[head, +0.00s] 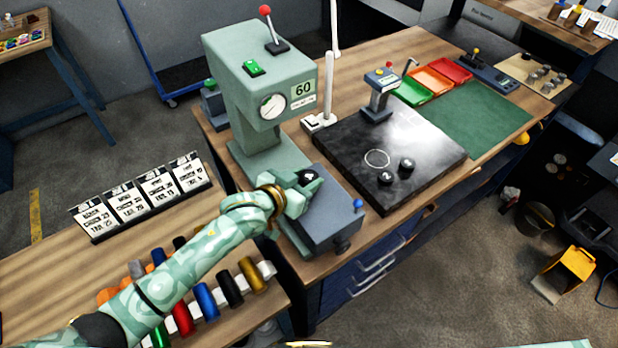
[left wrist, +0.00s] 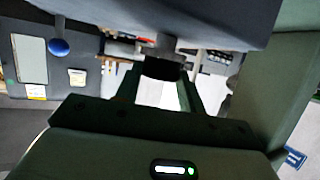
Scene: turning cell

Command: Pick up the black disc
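A black disc marked 4 (head: 309,176) is at the front of the green tester, low over its grey base block. My left gripper (head: 303,184) is at this disc and partly covers it. In the left wrist view the dark disc (left wrist: 162,69) lies between the fingertips, against a grey post. The fingertips are close to its sides; I cannot tell whether they press on it. Two more black discs, one marked 2 (head: 386,178) and another (head: 407,164), lie on the black plate (head: 430,150). My right gripper is not in view.
The green tester (head: 262,85) reads 60 and stands close above my left gripper. A blue knob (head: 357,203) sits at the base block's corner. Label cards (head: 140,195) and a rack of coloured rolls (head: 230,289) are on the left bench. Green, orange and red trays (head: 433,80) are farther back.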

